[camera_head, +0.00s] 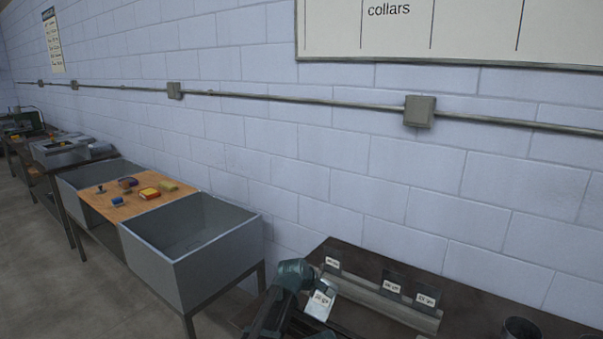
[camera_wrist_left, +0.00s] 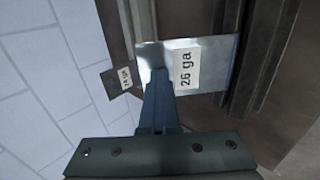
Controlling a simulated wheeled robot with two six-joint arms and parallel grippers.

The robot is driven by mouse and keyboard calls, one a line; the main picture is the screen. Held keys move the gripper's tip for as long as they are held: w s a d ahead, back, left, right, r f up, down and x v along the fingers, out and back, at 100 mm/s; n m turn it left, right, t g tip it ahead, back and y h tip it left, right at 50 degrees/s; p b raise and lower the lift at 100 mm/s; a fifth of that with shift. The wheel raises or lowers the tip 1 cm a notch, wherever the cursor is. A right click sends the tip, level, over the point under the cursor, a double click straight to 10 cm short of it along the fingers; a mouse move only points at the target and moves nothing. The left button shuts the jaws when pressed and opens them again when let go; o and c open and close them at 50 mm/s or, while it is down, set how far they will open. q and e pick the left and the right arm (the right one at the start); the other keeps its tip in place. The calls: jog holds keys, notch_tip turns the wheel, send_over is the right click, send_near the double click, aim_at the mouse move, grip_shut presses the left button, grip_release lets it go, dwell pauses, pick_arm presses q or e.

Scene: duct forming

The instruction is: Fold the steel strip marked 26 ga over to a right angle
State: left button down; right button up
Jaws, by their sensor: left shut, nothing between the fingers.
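The steel strip marked 26 ga (camera_wrist_left: 213,65) is a bright plate with a white label in the left wrist view. It rests across a dark, grooved metal piece (camera_wrist_left: 265,50). In the head view a labelled bright plate (camera_head: 319,306) shows beside my left gripper (camera_head: 308,278); its label is too small to read surely. My left gripper is shut and empty, with its fingertips (camera_wrist_left: 157,76) over or against the strip's left part, hiding some of it. I cannot tell contact or the strip's bend angle. My right gripper is not in view.
Other labelled dark strips (camera_head: 395,286) stand along a long metal bar (camera_head: 385,302) on the dark bench (camera_head: 470,297). A dark cup (camera_head: 521,329) stands at right. A grey sink-like bin (camera_head: 195,245) and a wooden top with small objects (camera_head: 135,203) lie left. The block wall is behind.

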pick_arm(q)
jog(key=shift+w+d+f, duration=0.3)
jog(key=shift+w+d, duration=0.05)
jog(key=shift+w, duration=0.15)
jog(key=shift+f+b, duration=0.1)
jog(key=shift+b, duration=0.2)
jog(key=shift+w+d+f+b, duration=0.35)
jog(key=shift+f+b, duration=0.1)
jog(key=shift+b+x, duration=0.6)
jog(key=shift+x, duration=0.2)
jog(key=shift+d+f, duration=0.1)
jog(key=shift+w+d+f+b, duration=0.2)
jog(key=shift+w+f+b, duration=0.2)
jog(key=shift+f+b, duration=0.4)
